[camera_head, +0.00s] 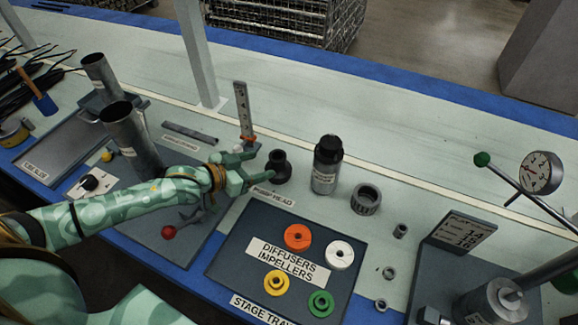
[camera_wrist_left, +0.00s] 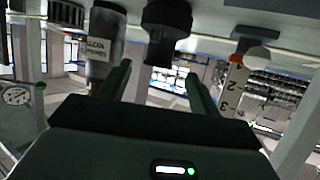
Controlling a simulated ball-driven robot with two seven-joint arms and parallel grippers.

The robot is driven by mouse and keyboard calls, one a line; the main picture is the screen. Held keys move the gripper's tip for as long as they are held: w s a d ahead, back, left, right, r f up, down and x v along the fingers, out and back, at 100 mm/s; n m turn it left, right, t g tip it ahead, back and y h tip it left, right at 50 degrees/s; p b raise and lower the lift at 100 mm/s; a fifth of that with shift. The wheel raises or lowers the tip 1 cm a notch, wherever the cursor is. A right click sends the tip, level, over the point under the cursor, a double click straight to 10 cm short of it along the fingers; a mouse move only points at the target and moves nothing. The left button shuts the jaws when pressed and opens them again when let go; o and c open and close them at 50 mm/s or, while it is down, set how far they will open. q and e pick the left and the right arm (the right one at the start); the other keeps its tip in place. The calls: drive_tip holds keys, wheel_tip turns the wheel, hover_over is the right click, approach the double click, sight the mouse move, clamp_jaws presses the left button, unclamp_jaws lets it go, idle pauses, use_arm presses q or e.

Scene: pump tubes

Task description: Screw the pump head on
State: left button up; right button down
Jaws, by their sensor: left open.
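The black pump head (camera_head: 279,166) stands on the bench behind its "PUMP HEAD" label. My left gripper (camera_head: 262,162) is open, its fingers pointing at the pump head from the left. In the left wrist view, which looks upside down, the pump head (camera_wrist_left: 167,20) lies beyond and between the open fingertips (camera_wrist_left: 158,72). Nothing shows between the fingers, and they look apart from it. A wide grey metal tube (camera_head: 130,140) stands tilted at the left, behind my left arm, with a second tube (camera_head: 101,76) behind it. My right gripper is not in view.
An upright ruler (camera_head: 243,112) stands behind the gripper. The stage tray (camera_head: 225,258) with coloured impellers lies in front.

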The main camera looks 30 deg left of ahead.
sight(272, 163)
use_arm(q)
drive_tip(key=w+f+b, duration=0.1)
drive_tip(key=w+d+f+b, duration=0.1)
drive_tip(key=shift+w+f, duration=0.2)
drive_tip(key=shift+w, duration=0.15)
drive_tip(key=b+x, duration=0.2)
drive_tip(key=x, duration=0.2)
drive_tip(key=shift+s+f+b, duration=0.1)
drive_tip(key=shift+f+b, duration=0.05)
drive_tip(key=shift+b, duration=0.25)
drive_tip(key=shift+w+d, duration=0.1)
drive_tip(key=shift+w, duration=0.15)
drive_tip(key=shift+r, duration=0.25)
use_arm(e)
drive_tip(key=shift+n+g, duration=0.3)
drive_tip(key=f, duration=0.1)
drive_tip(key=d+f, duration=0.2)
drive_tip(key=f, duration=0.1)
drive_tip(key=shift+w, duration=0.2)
